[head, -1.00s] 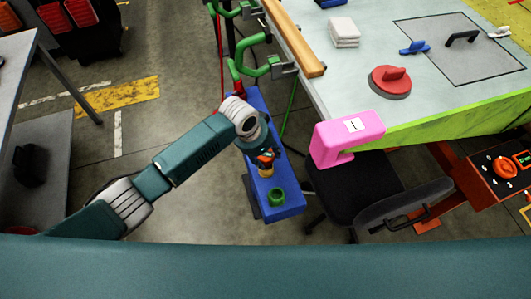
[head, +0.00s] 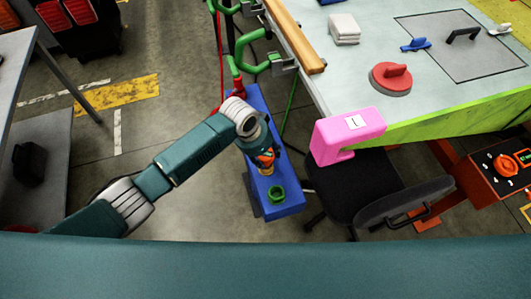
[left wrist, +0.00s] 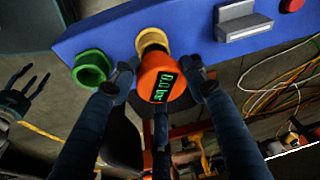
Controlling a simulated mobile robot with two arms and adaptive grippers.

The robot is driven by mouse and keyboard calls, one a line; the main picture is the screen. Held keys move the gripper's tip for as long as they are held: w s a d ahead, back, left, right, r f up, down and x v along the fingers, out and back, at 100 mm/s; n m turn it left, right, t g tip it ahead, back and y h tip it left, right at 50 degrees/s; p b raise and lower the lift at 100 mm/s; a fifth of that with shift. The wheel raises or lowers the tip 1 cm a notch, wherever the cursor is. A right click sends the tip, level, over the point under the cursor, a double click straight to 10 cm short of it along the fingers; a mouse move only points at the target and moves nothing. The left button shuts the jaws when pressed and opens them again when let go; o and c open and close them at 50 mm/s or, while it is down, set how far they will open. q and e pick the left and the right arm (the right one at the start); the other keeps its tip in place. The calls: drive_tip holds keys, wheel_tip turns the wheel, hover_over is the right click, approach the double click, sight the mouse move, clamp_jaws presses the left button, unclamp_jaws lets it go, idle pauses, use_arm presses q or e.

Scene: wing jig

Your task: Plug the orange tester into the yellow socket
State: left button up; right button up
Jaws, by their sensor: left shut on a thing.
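The orange tester (left wrist: 161,80), with a green-lit display, is held between the fingers of my left gripper (left wrist: 159,84), which is shut on it. Its far end is in line with the yellow socket (left wrist: 151,40) and overlaps it in the left wrist view; I cannot tell how deep it sits. In the head view the tester (head: 265,160) is at my left gripper (head: 263,155), right by the yellow socket (head: 266,171) on the blue housing (head: 290,208). My right gripper (left wrist: 26,84) shows at the left edge of the wrist view, fingers spread and empty.
A green socket (left wrist: 91,68) stands beside the yellow one. A grey block (left wrist: 243,24) and a red button (left wrist: 291,5) are on the same blue face. A pink bracket (head: 347,136) on the worktable (head: 350,80) and a black chair (head: 365,185) are to the right.

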use_arm(q)
drive_tip(key=shift+f, duration=0.6)
drive_tip(key=o, duration=1.2)
drive_tip(key=v, duration=1.2)
